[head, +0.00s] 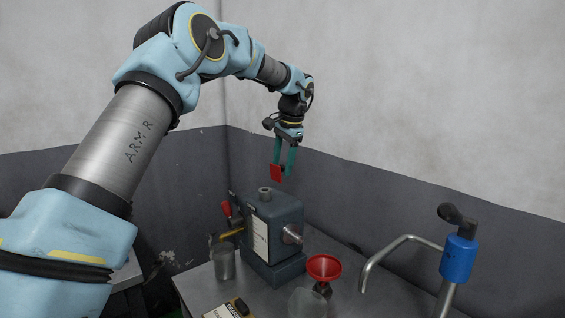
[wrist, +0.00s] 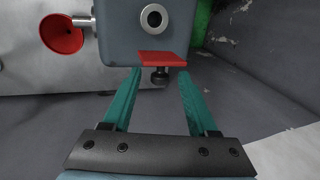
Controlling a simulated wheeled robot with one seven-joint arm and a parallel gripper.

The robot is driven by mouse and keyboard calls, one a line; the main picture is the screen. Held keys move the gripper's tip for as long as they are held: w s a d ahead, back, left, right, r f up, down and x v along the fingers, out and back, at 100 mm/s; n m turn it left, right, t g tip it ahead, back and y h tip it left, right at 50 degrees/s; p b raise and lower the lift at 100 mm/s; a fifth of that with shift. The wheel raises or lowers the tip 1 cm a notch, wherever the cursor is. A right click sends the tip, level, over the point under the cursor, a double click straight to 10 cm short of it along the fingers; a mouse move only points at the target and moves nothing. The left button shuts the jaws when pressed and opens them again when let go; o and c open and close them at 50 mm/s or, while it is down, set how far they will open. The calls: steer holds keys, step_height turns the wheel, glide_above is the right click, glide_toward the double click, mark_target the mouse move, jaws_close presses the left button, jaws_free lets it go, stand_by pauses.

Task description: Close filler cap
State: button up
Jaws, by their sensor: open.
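The blue-grey fixture block (head: 272,220) stands on the metal table, with a short round filler neck (head: 265,193) on its top. In the wrist view the neck's round hole (wrist: 153,17) faces up and is uncovered. A red plate (head: 276,173) shows above the block; in the wrist view the red plate (wrist: 162,58) has a black knob on its near side and looks like the cap. My gripper (head: 283,167) is open above the block, its green fingertips (wrist: 160,72) on either side of the knob. I cannot tell whether they touch it, or what supports the plate.
A red funnel (head: 324,267) stands right of the block. A metal cup (head: 224,261) and a red-handled lever (head: 227,210) are on its left. A bent pipe (head: 400,241) and a blue-collared post (head: 458,258) stand at the right. Walls rise behind.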

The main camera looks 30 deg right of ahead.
jaws_close()
stand_by(0.3)
